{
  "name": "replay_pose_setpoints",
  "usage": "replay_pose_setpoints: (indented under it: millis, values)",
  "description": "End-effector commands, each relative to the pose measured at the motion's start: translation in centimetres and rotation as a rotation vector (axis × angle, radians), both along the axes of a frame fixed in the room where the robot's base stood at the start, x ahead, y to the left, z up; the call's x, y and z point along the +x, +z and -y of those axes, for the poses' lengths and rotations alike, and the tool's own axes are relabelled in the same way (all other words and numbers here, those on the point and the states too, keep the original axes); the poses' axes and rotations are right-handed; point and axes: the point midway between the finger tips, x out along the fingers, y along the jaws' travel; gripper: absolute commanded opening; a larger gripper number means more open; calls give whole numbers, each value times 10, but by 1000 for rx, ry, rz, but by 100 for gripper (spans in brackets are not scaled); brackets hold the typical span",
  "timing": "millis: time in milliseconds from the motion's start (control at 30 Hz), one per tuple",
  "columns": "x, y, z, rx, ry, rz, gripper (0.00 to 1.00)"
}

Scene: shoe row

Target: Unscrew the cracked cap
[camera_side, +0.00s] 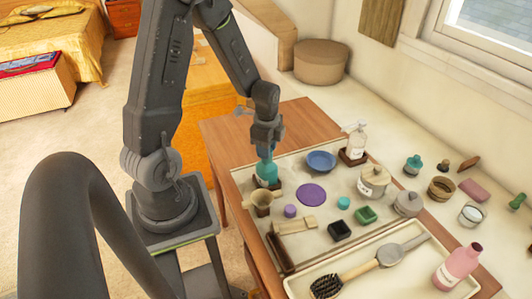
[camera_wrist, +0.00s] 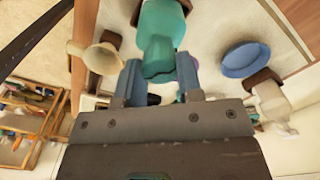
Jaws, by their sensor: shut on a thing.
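My gripper (camera_side: 265,150) points down at the far left end of the mat. It is shut on the top of a teal bottle (camera_side: 267,174), where the cap sits. In the wrist view the blue fingers (camera_wrist: 157,82) stand on both sides of the teal cap (camera_wrist: 158,67), with the bottle body (camera_wrist: 162,24) beyond it. The bottle stands upright in a dark holder. I cannot make out a crack on the cap, as the fingers hide part of it.
A cream funnel-like cup (camera_side: 261,200) stands close in front of the bottle. A blue bowl (camera_side: 321,161) and a purple disc (camera_side: 311,194) lie to the right. A white pump bottle (camera_side: 355,142), a lidded pot (camera_side: 373,181) and a tray with a brush (camera_side: 345,281) are further off.

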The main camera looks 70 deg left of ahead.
Motion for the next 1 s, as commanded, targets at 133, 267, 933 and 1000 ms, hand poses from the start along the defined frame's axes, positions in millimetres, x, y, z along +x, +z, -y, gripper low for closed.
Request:
replay_pose_setpoints:
  millis: [133,267,933,1000]
  values:
    - [0,0,0,0,307,0,1]
    - [0,-1,0,0,577,0,1]
    - [0,12,0,0,824,2,1]
    - [0,15,0,0,824,2,1]
